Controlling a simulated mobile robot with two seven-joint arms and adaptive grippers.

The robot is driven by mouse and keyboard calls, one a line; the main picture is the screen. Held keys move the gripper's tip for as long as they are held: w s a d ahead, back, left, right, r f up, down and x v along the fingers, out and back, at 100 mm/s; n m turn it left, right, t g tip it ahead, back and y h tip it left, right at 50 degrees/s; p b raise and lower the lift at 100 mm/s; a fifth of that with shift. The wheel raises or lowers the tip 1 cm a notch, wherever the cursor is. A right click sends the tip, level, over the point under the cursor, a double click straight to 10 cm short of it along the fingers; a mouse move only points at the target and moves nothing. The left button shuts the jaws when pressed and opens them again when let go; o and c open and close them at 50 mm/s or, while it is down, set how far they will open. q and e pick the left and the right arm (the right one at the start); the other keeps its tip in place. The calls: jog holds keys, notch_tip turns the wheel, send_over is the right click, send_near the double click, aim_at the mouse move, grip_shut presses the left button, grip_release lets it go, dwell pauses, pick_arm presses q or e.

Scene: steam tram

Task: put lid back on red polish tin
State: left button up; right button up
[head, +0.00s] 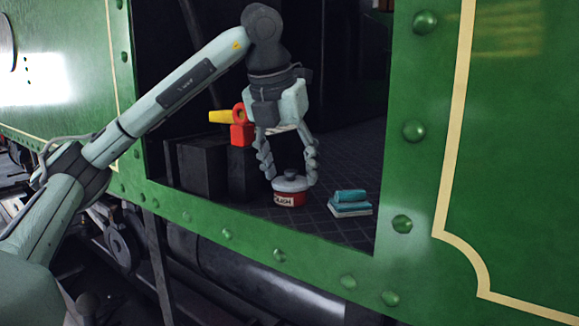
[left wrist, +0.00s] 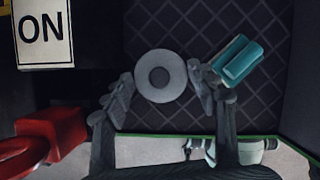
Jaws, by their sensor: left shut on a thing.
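The red polish tin (head: 289,199), with a pale label on its side, stands on the dark tread-plate floor inside the green doorway. The grey round lid (head: 291,182) with a small knob sits at the top of the tin; I cannot tell whether it is fully seated. My left gripper (head: 290,177) points down over the tin, its fingers shut on the lid from both sides. In the left wrist view the lid (left wrist: 160,76) shows from above between the fingertips and hides the tin. My right gripper is not in view.
A red object with a yellow part (head: 241,132) stands on a dark box (head: 243,170) to the left. The green door frame (head: 260,246) borders the opening in front. An "ON" sign (left wrist: 42,32) shows in the wrist view.

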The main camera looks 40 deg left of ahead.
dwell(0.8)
pick_arm(q)
jog(key=o, duration=0.8)
jog(key=shift+c, duration=0.2)
jog(key=shift+o, duration=1.2)
